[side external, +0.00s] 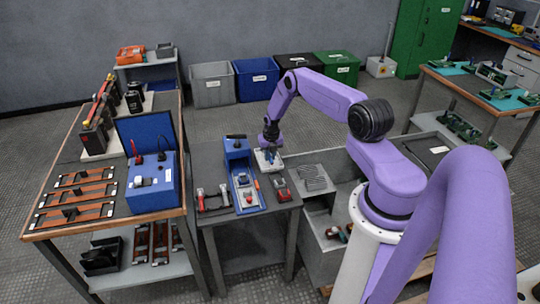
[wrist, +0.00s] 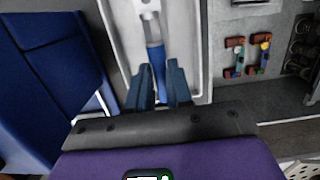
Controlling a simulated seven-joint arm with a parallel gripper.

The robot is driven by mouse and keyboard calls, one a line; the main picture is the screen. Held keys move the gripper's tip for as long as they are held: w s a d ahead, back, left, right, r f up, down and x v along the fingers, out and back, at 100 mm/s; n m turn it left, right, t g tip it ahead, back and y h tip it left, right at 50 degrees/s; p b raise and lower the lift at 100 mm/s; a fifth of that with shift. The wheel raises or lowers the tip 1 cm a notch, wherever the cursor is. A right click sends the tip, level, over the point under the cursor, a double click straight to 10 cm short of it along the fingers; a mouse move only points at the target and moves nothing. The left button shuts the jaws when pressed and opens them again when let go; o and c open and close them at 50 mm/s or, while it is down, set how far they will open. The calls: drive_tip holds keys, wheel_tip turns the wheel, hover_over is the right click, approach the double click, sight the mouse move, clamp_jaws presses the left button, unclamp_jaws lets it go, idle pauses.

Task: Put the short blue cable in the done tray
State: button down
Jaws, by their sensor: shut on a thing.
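My gripper (wrist: 160,78) is shut on a short blue cable (wrist: 157,62), which has a pale end piece pointing away from me in the wrist view. The cable is over or inside a white tray (wrist: 200,45), whose long walls run on both sides of it; I cannot tell whether it touches the floor. In the side view my gripper (side external: 270,138) points down at the white tray (side external: 279,164) at the back right of the small table. The cable is too small and partly hidden there to make out clearly.
A blue case (side external: 243,190) with small parts stands left of the white tray; blue panels (wrist: 45,75) fill the left of the wrist view. Red-and-black parts (side external: 280,186) lie in front of the tray. A grey slotted plate (side external: 313,178) is to the right.

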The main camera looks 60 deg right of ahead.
drive_tip(key=shift+f, duration=0.5)
idle(0.7)
drive_tip(key=c, duration=0.9)
unclamp_jaws()
drive_tip(key=shift+c, duration=0.2)
drive_tip(key=shift+r, duration=4)
